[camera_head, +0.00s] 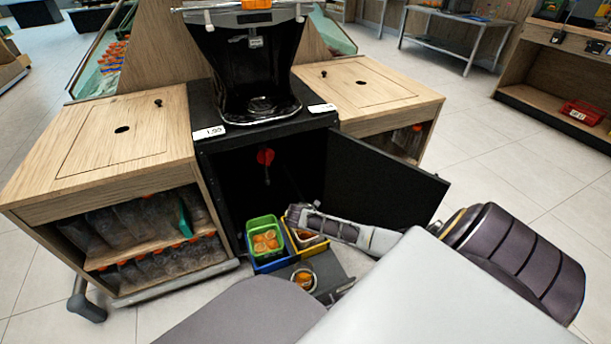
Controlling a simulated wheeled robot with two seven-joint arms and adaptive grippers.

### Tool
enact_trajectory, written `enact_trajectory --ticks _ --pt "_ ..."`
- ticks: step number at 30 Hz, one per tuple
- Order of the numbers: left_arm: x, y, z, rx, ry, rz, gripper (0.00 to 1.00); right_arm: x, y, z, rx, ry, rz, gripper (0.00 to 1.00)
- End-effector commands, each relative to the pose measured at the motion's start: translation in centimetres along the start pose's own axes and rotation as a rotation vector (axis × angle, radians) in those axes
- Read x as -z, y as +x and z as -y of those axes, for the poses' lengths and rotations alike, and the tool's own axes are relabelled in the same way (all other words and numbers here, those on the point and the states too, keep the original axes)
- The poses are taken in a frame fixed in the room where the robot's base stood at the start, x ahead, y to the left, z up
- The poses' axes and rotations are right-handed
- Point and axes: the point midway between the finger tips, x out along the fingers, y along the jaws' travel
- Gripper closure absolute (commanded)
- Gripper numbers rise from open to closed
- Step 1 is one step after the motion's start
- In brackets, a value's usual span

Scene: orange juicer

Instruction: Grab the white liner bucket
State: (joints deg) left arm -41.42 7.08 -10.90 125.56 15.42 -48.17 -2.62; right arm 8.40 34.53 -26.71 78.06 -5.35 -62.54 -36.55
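My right arm reaches in from the right, and its gripper (300,216) is over a yellow bin (319,247) in front of the open cabinet. The fingers are small and partly merge with the bin, so I cannot tell whether they are open or shut. A pale rim, perhaps the white liner bucket (306,237), shows inside the yellow bin, just below the gripper. The arm hides part of it, and I cannot tell if they touch. My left gripper is out of view.
A green basket of oranges (264,232) sits in a blue bin (270,265), left of the yellow bin. A small round container (304,279) is in front. The black cabinet door (385,185) stands open behind my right arm. Bottle shelves (150,240) are at left.

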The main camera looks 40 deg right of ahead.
Motion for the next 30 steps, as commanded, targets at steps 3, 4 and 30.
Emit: enact_trajectory --ticks 3,4,30 --pt "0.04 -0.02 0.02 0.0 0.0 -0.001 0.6 0.01 -0.02 0.0 0.0 0.0 0.0 0.66" --pt "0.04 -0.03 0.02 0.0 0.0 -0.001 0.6 0.01 -0.02 0.0 0.0 0.0 0.0 0.66" --pt "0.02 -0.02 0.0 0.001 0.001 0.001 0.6 -0.01 -0.06 -0.17 -0.003 0.001 0.0 1.0"
